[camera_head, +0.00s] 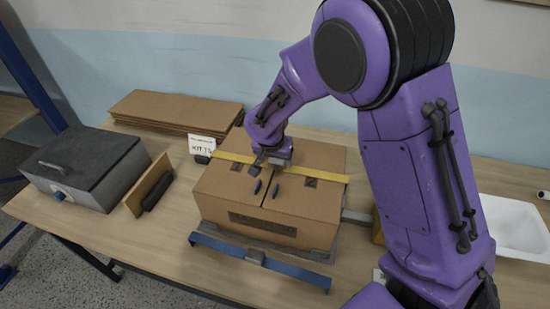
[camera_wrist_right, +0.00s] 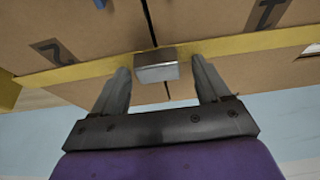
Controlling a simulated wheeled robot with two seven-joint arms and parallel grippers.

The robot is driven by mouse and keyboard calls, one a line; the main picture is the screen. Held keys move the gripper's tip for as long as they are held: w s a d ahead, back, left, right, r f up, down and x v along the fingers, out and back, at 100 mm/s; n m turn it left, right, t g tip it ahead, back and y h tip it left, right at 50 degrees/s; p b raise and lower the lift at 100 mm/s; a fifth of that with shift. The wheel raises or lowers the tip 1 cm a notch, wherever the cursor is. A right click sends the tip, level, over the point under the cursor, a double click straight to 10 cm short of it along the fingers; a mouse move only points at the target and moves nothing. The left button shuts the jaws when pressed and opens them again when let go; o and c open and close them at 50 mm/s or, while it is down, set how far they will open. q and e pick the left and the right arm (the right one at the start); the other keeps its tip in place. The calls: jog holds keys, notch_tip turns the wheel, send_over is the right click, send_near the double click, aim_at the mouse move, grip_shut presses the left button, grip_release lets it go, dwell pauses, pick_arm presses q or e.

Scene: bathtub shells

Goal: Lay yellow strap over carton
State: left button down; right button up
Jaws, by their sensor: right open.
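The brown carton (camera_head: 230,190) stands shut on the table, its top flaps meeting at a centre seam. The yellow strap (camera_head: 322,174) lies across the carton top from left to right; it also shows in the right wrist view (camera_wrist_right: 230,46). A grey metal buckle (camera_wrist_right: 156,66) sits on the strap near the seam. My right gripper (camera_head: 265,166) is over the carton top. In the right wrist view its open fingers (camera_wrist_right: 160,84) stand either side of the buckle, with gaps on both sides. My left gripper is not in view.
A blue bar frame (camera_head: 225,247) runs along the carton's front. A grey lidded box (camera_head: 85,165) and an upright brown board (camera_head: 148,184) stand at left. Flat cardboard (camera_head: 175,110) lies behind, near a small white sign (camera_head: 200,146). A white tray (camera_head: 515,226) is at right.

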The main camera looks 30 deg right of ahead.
jog(key=v, duration=1.2)
